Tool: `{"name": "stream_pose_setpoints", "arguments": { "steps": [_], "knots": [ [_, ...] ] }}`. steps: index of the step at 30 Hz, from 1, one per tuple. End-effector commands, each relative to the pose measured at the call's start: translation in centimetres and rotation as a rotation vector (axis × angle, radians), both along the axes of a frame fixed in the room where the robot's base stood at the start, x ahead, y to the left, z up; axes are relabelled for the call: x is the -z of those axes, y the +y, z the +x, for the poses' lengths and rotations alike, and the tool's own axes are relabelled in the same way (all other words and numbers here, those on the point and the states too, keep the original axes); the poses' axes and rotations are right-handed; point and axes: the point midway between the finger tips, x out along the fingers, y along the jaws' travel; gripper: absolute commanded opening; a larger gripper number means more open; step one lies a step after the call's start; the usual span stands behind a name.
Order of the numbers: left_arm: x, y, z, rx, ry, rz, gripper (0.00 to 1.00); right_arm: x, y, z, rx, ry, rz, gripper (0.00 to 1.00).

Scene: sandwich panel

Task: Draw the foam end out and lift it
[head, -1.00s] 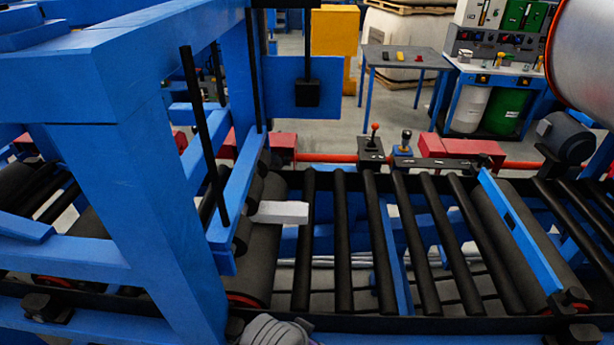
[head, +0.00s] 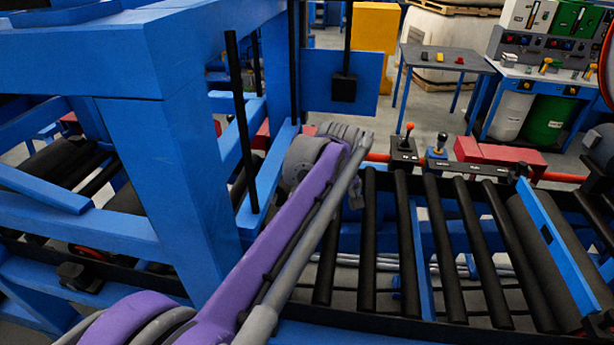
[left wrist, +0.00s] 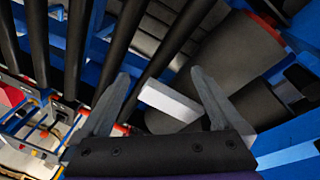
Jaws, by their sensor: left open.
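The white foam end (left wrist: 168,102) is a short pale block sticking out from a dark roller in the left wrist view. My left gripper (left wrist: 160,74) is open, with one grey finger on each side of the block in that picture. I cannot tell how far the fingers are from the foam in depth; no contact shows. In the head view my left gripper (head: 355,188) is over the near rollers beside the blue frame. My purple forearm and wrist hide the foam there. My right gripper is not in view.
The blue machine frame (head: 180,190) stands close on the left of my arm. Bare black conveyor rollers (head: 410,240) run to the right, up to a blue crossbar (head: 545,240). Two levers (head: 407,140) stand on the far rail.

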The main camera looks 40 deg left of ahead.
Motion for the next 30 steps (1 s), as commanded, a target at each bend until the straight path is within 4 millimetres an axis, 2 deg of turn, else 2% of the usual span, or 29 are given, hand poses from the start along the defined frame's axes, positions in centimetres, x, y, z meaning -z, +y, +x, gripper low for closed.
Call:
{"name": "stream_pose_setpoints", "arguments": {
  "steps": [1, 6, 9, 12, 18, 30],
  "knots": [
    [-0.2, 2.1, 1.9, -0.106, 0.019, -0.02, 1.0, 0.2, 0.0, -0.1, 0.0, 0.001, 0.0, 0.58],
    [-0.1, 8.3, 5.9, -0.473, 0.082, -0.085, 1.0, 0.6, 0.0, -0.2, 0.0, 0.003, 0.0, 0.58],
    [0.6, 11.5, 7.1, -0.653, 0.112, -0.111, 1.0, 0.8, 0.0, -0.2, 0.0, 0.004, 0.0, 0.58],
    [1.2, 13.8, 7.6, -0.792, 0.135, -0.129, 1.0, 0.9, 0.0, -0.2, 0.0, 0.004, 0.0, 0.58],
    [2.0, 15.8, 7.9, -0.923, 0.157, -0.143, 1.0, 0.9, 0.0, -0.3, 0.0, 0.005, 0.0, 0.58],
    [2.2, 15.9, 7.9, -0.933, 0.158, -0.144, 1.0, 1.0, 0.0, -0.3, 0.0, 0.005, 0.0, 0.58]
  ]
}}
